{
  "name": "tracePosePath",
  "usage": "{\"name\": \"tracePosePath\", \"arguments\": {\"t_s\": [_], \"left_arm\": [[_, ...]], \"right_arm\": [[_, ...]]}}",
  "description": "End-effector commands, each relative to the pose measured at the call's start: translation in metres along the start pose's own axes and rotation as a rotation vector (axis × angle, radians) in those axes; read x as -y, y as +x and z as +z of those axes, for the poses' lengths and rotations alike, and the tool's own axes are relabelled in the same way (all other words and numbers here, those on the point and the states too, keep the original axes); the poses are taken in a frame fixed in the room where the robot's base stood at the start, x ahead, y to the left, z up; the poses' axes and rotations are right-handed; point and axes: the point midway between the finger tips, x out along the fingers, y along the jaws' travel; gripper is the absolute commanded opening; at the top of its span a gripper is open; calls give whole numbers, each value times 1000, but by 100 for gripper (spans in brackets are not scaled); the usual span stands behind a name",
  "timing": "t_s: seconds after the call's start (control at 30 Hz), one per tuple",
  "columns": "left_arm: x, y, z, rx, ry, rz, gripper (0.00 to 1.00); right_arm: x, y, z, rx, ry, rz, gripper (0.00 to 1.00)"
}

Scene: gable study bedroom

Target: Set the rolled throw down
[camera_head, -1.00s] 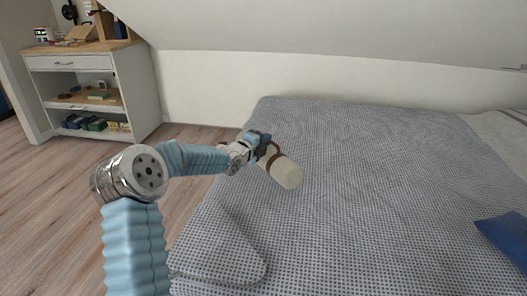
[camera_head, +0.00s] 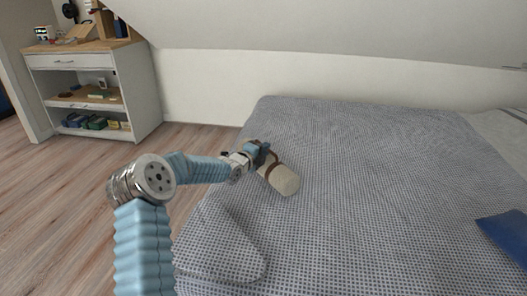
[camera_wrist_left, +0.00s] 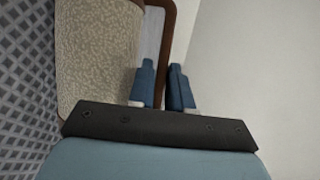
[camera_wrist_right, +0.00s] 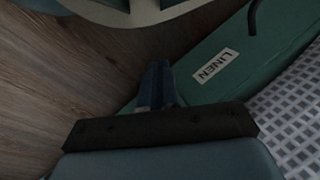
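The rolled throw (camera_head: 284,180) is a beige roll with a brown strap, over the left part of the grey checked bed (camera_head: 370,170). It also fills the upper left of the left wrist view (camera_wrist_left: 95,50). My left gripper (camera_head: 262,153) is at its far left end. In the left wrist view, its two blue fingers (camera_wrist_left: 163,88) stand either side of the brown strap handle (camera_wrist_left: 178,35), closed around it. I cannot tell whether the roll touches the bedcover. My right gripper (camera_wrist_right: 157,86) shows only in the right wrist view, with its fingers together and nothing visible between them.
A green box labelled LINEN (camera_wrist_right: 240,50) lies close beyond my right gripper, beside the checked bedcover. A blue cushion (camera_head: 503,236) lies at the bed's right. A white shelf unit (camera_head: 140,90) stands back left. The bed's middle is clear.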

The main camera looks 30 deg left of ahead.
Motion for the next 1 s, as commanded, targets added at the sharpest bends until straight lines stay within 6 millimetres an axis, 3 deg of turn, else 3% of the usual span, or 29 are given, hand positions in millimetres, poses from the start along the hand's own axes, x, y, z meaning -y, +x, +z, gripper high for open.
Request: {"name": "tracePosePath", "arguments": {"t_s": [0.03, 0.1, 0.47, 1.0], "left_arm": [[1, 0, 0, 0, 0, 0, 27], [0, 0, 0, 0, 0, 0, 38], [6, -1, 1, 0, -1, 0, 38], [3, -109, 1, 1, 1, 0, 38]], "right_arm": [[0, -1, 0, 0, 0, 0, 0], [0, -1, 0, 0, 0, 0, 0], [2, -7, 0, -1, 0, 1, 0], [0, -2, 0, -1, 0, 0, 0]]}}
